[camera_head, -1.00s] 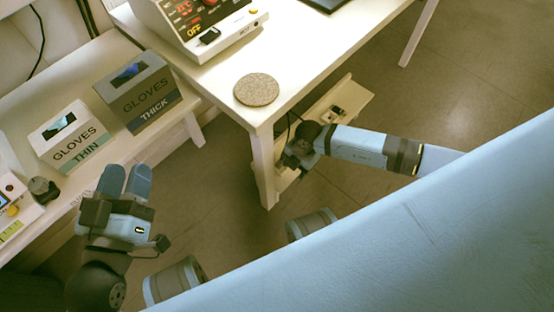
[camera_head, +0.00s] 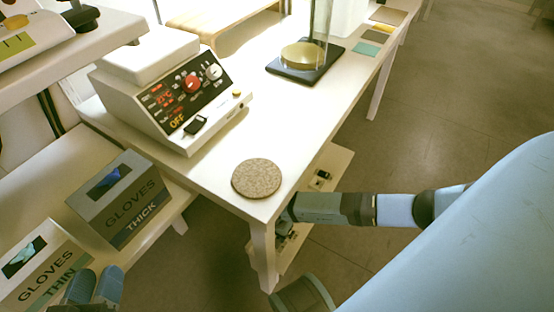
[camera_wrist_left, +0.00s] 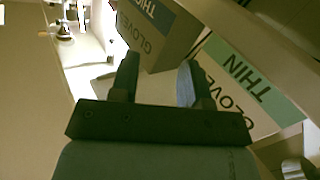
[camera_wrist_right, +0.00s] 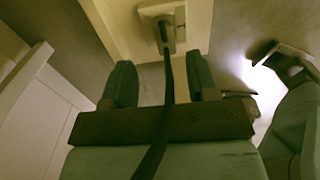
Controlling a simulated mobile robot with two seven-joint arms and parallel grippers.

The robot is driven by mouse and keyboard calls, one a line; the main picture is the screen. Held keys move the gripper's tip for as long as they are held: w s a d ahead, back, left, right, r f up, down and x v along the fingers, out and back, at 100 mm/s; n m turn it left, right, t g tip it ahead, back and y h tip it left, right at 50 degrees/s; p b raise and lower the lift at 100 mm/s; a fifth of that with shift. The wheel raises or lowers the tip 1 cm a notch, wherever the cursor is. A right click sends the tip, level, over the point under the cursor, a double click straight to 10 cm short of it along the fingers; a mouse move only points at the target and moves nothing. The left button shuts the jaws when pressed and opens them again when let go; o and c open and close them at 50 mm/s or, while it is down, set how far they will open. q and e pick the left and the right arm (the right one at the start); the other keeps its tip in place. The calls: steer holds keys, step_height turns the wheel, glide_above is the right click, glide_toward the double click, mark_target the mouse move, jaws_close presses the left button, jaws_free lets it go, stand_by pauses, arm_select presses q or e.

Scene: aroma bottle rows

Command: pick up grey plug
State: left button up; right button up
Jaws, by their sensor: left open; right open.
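In the right wrist view, a dark cable (camera_wrist_right: 168,85) runs up between my right gripper's fingers to a small pale socket block (camera_wrist_right: 181,14). A dark plug-like end (camera_wrist_right: 163,30) sits at the block; I cannot tell if it is the grey plug. My right gripper (camera_wrist_right: 160,70) is open, short of the block. In the head view it is mostly hidden by the table corner and my arm. My left gripper (camera_head: 95,272) is open and empty by the glove boxes; it also shows in the left wrist view (camera_wrist_left: 158,72).
A low shelf (camera_head: 335,163) lies under the white table (camera_head: 215,180). A cork disc (camera_head: 256,179) and a control device (camera_head: 175,95) stand on the table. The THICK (camera_head: 120,200) and THIN (camera_head: 42,265) glove boxes stand left. Floor at right is clear.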

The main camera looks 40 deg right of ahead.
mark_target(278, 239)
steer(key=shift+f, duration=0.6)
steer(key=shift+f+b, duration=0.3)
steer(key=shift+b, duration=0.1)
steer(key=f+b, duration=0.1)
steer(key=f, duration=0.1)
steer(key=f+b, duration=0.1)
steer(key=shift+s+d+f+b, duration=0.25)
steer(key=shift+d+f+b, duration=0.05)
steer(key=shift+f+b, duration=0.05)
arm_select(q)
steer(key=shift+w+a+f+m+t+h, duration=0.2)
steer(key=shift+w+a+m, duration=0.1)
steer(key=shift+w+m, duration=0.25)
steer(key=shift+w+a+f+m+t+h, duration=0.15)
steer(key=shift+w+a+m+t, duration=0.1)
steer(key=shift+w+m, duration=0.25)
arm_select(e)
steer(key=shift+f, duration=0.45)
arm_select(q)
steer(key=shift+s, duration=0.15)
arm_select(e)
steer(key=shift+r, duration=0.1)
steer(key=shift+c, duration=0.2)
jaws_close()
